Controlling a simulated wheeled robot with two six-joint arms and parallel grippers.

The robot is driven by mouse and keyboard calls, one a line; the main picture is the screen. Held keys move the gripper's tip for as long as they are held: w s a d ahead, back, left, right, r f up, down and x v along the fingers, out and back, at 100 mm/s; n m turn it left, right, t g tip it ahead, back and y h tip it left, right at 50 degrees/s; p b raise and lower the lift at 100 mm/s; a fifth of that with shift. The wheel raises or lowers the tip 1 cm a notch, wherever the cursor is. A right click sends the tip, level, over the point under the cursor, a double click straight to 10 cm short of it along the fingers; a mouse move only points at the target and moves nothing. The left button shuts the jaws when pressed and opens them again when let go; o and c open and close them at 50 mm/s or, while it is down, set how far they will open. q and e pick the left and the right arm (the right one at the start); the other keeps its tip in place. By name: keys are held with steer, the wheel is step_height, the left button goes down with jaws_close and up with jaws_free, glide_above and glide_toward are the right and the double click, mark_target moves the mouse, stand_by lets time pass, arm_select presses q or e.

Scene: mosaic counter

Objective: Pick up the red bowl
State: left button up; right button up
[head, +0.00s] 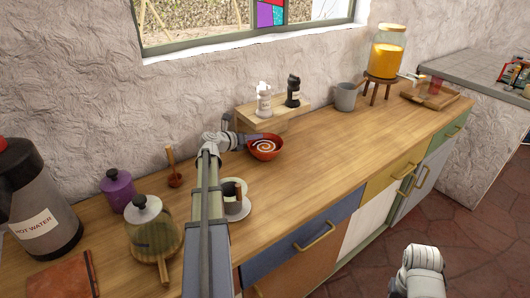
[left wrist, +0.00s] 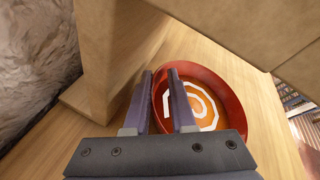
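The red bowl (head: 265,149) stands upright on the wooden counter, with a white spiral on its orange inside. It shows large in the left wrist view (left wrist: 236,93). My left gripper (head: 250,139) is at the bowl's left rim. In the left wrist view its two fingers (left wrist: 160,72) straddle the rim, one outside and one inside the bowl. A gap shows between the fingers, so they look open around the rim. Of my right arm, only a pale part shows at the lower right of the head view; its gripper fingers are not visible.
A wooden riser (head: 273,116) with two shakers stands just behind the bowl. A cup on a saucer (head: 240,212) sits in front. A grey mug (head: 346,97) and a juice dispenser (head: 386,52) stand farther right. The counter right of the bowl is clear.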

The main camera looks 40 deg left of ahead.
arm_select(q)
jaws_close()
stand_by(0.6)
stand_by(0.6)
steer(key=shift+d+r, duration=0.1)
steer(key=shift+s+d+r+p, duration=0.25)
steer(key=shift+d+r+p, duration=0.55)
steer(key=shift+r+p, duration=0.25)
steer(key=s+d+r+p, duration=0.3)
steer(key=d+r+p, duration=0.2)
steer(key=d, duration=0.6)
steer(key=shift+s+d+r+p, duration=0.2)
steer(key=shift+d+r+p, duration=0.15)
steer(key=shift+p, duration=0.1)
